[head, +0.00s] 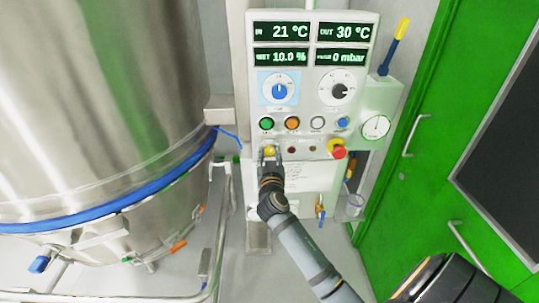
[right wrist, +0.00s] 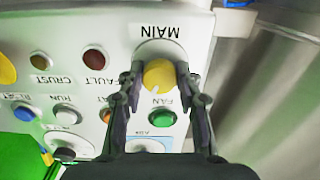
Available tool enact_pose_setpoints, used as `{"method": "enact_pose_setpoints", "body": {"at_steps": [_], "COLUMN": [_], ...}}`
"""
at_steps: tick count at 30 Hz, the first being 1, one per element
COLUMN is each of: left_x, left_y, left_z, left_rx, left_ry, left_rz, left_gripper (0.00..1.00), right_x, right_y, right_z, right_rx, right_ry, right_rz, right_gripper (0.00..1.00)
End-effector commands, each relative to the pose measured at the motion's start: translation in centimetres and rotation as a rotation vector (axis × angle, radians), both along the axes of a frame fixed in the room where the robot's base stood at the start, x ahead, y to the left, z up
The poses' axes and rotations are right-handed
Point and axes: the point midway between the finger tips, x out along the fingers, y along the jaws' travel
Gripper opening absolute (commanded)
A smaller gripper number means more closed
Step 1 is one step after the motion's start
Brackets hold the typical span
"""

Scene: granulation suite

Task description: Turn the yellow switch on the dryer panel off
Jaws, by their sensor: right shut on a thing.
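The dryer panel (head: 308,97) is a white upright box with green displays, dials and buttons. The yellow switch (head: 269,151) sits at its lower left. In the right wrist view the yellow switch (right wrist: 159,76) is a round knob under an upside-down MAIN label. My right gripper (head: 269,157) is at the panel, and in the right wrist view its two fingers (right wrist: 158,80) are on either side of the knob, shut on it. Which way the knob points is hard to tell. My left gripper is not in view.
A red emergency button (head: 337,149) on a yellow base is at the panel's lower right. Green (head: 266,124) and orange (head: 292,124) buttons are just above the switch. A large steel vessel (head: 100,110) stands left, a green door (head: 430,150) right.

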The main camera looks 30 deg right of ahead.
Motion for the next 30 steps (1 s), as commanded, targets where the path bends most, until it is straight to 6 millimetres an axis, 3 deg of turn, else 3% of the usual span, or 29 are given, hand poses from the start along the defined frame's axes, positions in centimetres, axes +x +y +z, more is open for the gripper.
{"method": "enact_pose_setpoints", "body": {"at_steps": [30], "left_x": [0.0], "left_y": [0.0], "left_z": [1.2], "left_rx": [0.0], "left_ry": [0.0], "left_rz": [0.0], "left_gripper": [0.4], "right_x": [-0.1], "right_y": [-0.1], "right_z": [0.0], "right_rx": [-0.715], "right_ry": [0.441], "right_rz": [0.001], "right_gripper": [0.03]}}
